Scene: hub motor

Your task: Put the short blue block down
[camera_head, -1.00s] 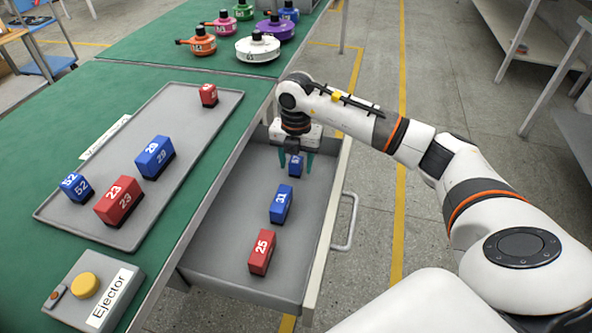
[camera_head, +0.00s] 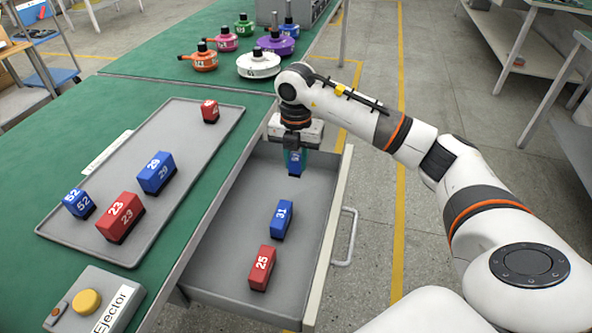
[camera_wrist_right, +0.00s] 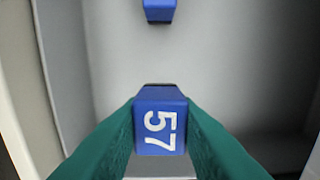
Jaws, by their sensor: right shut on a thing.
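The short blue block 57 (camera_head: 295,163) is between the teal fingers of my right gripper (camera_head: 295,155), over the far end of the open drawer (camera_head: 230,235). In the right wrist view, block 57 (camera_wrist_right: 160,122) sits between both fingertips, its number facing the camera. It appears raised a little off the drawer floor. My right gripper is shut on it. My left gripper is not in view.
The drawer also holds a blue block 31 (camera_head: 281,218) and a red block 25 (camera_head: 262,268). The grey tray (camera_head: 185,200) on the green table carries blue and red blocks. Several coloured hub motors (camera_head: 258,64) stand farther back. An ejector box (camera_head: 95,300) is at the front left.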

